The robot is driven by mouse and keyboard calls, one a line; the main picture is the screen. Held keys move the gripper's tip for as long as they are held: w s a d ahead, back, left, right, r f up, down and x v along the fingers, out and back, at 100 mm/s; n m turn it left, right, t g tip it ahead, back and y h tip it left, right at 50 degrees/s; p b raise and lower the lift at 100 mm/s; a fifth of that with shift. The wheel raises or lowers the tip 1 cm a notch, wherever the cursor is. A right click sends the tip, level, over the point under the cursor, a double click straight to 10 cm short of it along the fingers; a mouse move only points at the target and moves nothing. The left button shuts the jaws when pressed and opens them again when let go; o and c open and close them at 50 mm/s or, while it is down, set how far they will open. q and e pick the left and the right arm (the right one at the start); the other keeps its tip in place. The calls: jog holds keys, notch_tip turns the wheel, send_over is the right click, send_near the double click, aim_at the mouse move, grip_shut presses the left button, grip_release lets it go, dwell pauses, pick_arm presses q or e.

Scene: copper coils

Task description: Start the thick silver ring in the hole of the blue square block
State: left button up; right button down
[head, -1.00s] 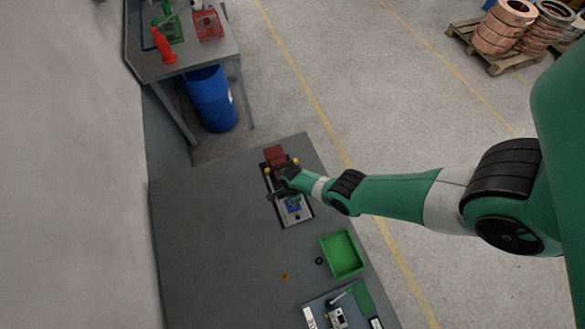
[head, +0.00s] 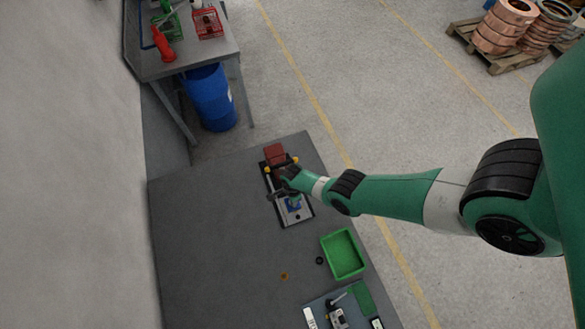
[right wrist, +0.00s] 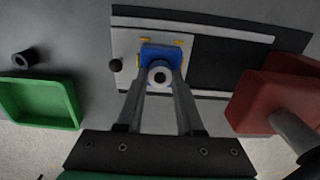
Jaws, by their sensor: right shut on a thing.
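My right gripper (right wrist: 160,82) is shut on the thick silver ring (right wrist: 151,76), held between the fingertips with its hole facing the camera. The blue square block (right wrist: 160,51) is just beyond the ring and partly hidden by it. Its hole is not visible, and I cannot tell whether ring and block touch. My left gripper is not in view.
A green tray (right wrist: 41,101) and a small black ring (right wrist: 25,58) lie to the left in the wrist view. A red block (right wrist: 262,101) stands to the right. The grey table (head: 210,235) is clear at left in the head view.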

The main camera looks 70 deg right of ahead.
jog(key=shift+f+b, duration=0.45)
dwell(0.6)
grip_release()
dwell(0.7)
dwell(0.7)
